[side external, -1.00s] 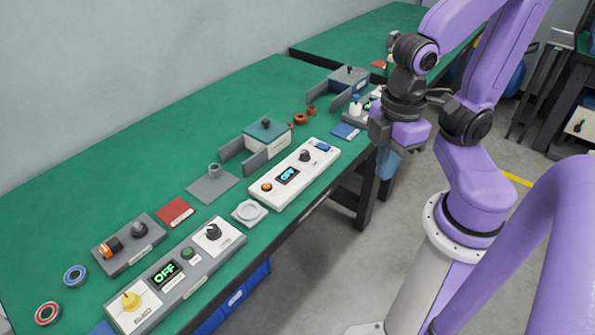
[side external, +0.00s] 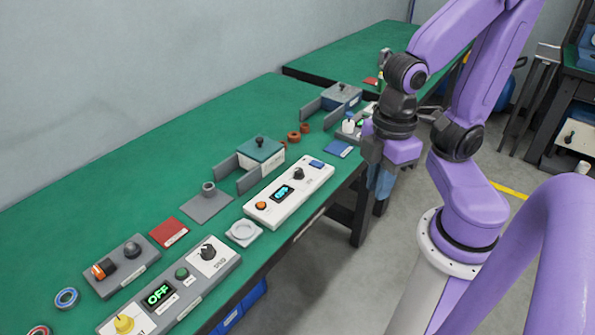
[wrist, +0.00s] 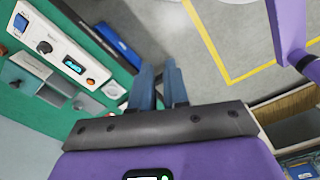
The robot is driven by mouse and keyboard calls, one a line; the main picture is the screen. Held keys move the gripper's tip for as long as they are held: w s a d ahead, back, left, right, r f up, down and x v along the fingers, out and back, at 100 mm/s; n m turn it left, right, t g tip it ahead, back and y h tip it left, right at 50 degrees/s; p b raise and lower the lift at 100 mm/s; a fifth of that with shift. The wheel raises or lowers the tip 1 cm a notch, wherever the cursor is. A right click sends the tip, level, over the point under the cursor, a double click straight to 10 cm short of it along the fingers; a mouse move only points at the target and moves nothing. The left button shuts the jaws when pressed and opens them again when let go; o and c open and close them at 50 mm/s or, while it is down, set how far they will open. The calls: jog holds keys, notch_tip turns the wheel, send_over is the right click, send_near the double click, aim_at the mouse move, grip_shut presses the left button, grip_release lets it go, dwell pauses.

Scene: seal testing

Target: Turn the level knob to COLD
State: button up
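A white panel (side external: 262,207) on the green bench has a black knob (side external: 299,174), a lit display, an orange button and a blue switch. A nearer grey panel (side external: 190,285) has a black knob (side external: 207,251), a yellow knob (side external: 123,323) and a display reading OFF. A farther unit near my gripper has a white knob (side external: 348,126). I cannot read which knob is labelled level or where COLD is. My gripper (side external: 381,187) hangs beyond the bench's front edge, touching none of the knobs. In the wrist view its blue fingers (wrist: 160,90) are apart and empty.
A grey-walled holder with a green-topped block (side external: 260,149) stands behind the white panel. A red card (side external: 169,232), a grey plate with a post (side external: 206,203) and brown rings (side external: 294,137) lie around. The bench's back left is clear.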

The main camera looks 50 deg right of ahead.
jog(key=o, duration=0.5)
jog(key=shift+w+a, duration=0.1)
jog(key=shift+w, duration=0.2)
jog(key=shift+o, duration=0.6)
jog(key=w, duration=0.8)
jog(key=shift+w+a+r, duration=0.25)
jog(key=shift+w+a, duration=0.05)
jog(key=shift+w, duration=0.05)
jog(key=n, duration=0.2)
send_over(299, 169)
notch_tip(299, 169, down, 4)
jog(key=shift+g, duration=0.3)
notch_tip(299, 169, down, 17)
jog(key=shift+f, duration=0.1)
grip_shut()
